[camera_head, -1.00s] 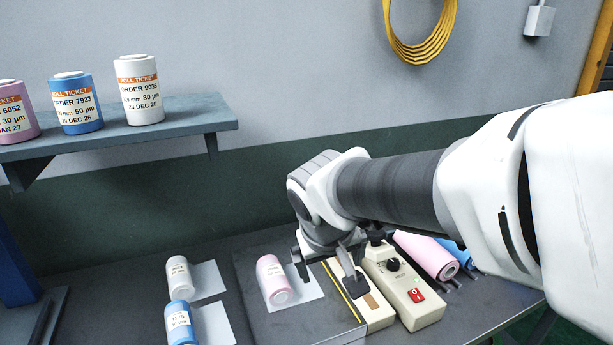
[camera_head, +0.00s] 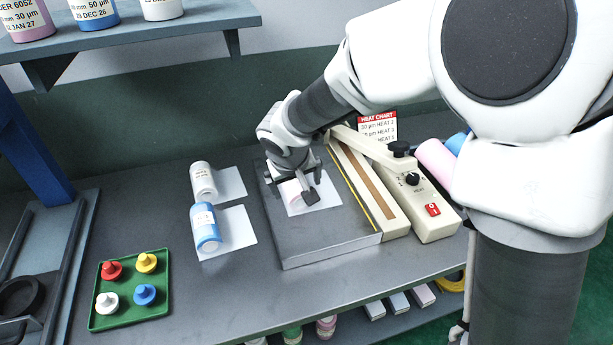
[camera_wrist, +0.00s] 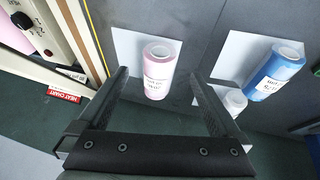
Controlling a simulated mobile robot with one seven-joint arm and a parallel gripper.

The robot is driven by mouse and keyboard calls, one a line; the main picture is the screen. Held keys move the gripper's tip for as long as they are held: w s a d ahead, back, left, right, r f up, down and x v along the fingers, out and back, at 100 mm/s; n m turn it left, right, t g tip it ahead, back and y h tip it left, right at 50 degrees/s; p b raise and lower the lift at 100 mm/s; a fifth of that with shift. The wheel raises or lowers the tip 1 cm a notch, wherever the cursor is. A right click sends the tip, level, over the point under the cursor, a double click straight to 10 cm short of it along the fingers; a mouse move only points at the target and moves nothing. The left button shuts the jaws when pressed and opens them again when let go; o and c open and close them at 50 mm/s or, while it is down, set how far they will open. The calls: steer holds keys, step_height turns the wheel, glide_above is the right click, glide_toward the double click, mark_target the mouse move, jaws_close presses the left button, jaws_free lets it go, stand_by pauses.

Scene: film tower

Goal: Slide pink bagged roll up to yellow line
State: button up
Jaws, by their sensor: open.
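The pink bagged roll (camera_wrist: 157,72) lies on a flat white bag sheet (camera_wrist: 128,48) on the grey plate of the sealer (camera_head: 320,242). In the head view the roll is mostly hidden by my gripper (camera_head: 291,190). In the wrist view my gripper (camera_wrist: 160,78) is open, its fingers on either side of the roll with gaps visible on both sides. The yellow line (camera_head: 352,192) runs along the plate beside the sealer bar, right of the roll in the head view. It shows left of the roll in the wrist view (camera_wrist: 94,42), clear of the sheet.
White (camera_head: 203,182) and blue (camera_head: 206,228) rolls lie on sheets to the left. A green tray (camera_head: 128,320) holds several coloured knobs. The sealer's control box (camera_head: 425,205) and raised lever arm stand right of the line. The plate's front part is clear.

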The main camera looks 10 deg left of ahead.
mark_target(299, 197)
steer(key=b+x, duration=0.1)
steer(key=x, duration=0.8)
steer(key=shift+w+f, duration=0.1)
steer(key=shift+f, duration=0.2)
steer(key=c, duration=1.5)
steer(key=shift+w+d+p, duration=0.4)
steer(key=shift+w+d, duration=0.45)
steer(key=shift+d, duration=0.95)
steer(key=shift+w+d+p, duration=0.4)
steer(key=shift+w+d, duration=0.5)
steer(key=shift+d, duration=0.9)
steer(key=shift+w+d+p, duration=0.4)
steer(key=shift+w+d, duration=0.45)
steer(key=shift+d, duration=0.95)
steer(key=shift+w+a, duration=0.15)
steer(key=shift+w, duration=0.15)
steer(key=o, duration=1.5)
